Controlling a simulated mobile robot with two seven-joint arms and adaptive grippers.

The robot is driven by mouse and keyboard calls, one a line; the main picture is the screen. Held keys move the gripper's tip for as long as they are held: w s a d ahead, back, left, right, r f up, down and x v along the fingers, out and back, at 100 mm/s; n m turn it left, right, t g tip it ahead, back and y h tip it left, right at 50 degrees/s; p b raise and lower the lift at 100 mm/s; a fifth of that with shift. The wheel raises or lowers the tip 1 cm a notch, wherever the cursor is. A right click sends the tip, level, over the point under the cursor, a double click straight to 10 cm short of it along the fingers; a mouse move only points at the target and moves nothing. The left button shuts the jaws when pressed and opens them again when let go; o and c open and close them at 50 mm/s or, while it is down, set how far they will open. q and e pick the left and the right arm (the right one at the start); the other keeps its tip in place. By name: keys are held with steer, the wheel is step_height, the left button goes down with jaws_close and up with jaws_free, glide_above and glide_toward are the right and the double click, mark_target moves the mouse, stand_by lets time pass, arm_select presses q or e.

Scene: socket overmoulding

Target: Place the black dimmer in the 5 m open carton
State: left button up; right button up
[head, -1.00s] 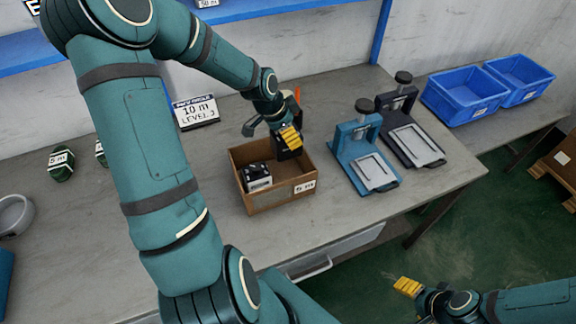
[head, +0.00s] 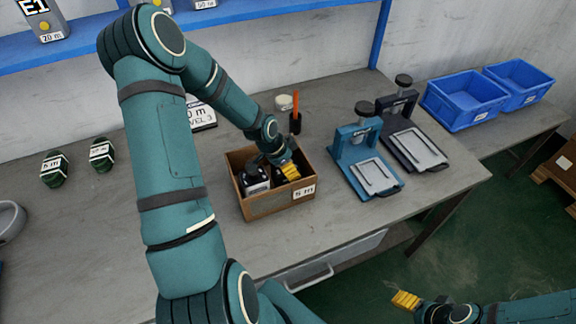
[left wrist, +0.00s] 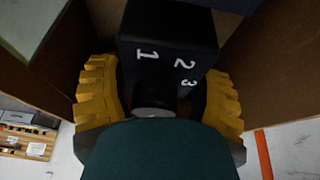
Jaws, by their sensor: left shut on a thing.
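The 5 m open carton (head: 262,207) is a brown box with a "5 m" label, standing on the grey bench. My left gripper (head: 288,171) reaches down into its right part. In the left wrist view the black dimmer (left wrist: 165,45), marked 1, 2 and 3, sits between the yellow fingers, which are shut on it. Brown carton walls rise on both sides of it. In the head view the gripper mostly hides the dimmer. My right gripper (head: 405,300) is low at the right, away from the bench; its finger gap is unclear.
A black-and-white item (head: 256,184) lies in the carton's left part. A blue press (head: 362,165) and a dark press (head: 410,137) stand to the right. A black holder with an orange tool (head: 295,120) stands behind the carton. Blue bins (head: 465,100) are farther right.

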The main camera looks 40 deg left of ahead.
arm_select(q)
steer(key=shift+f, duration=0.15)
steer(key=o, duration=1.3)
steer(key=shift+c, duration=0.2)
steer(key=shift+r, duration=0.25)
steer(key=p+v, duration=0.4)
steer(key=v, duration=0.8)
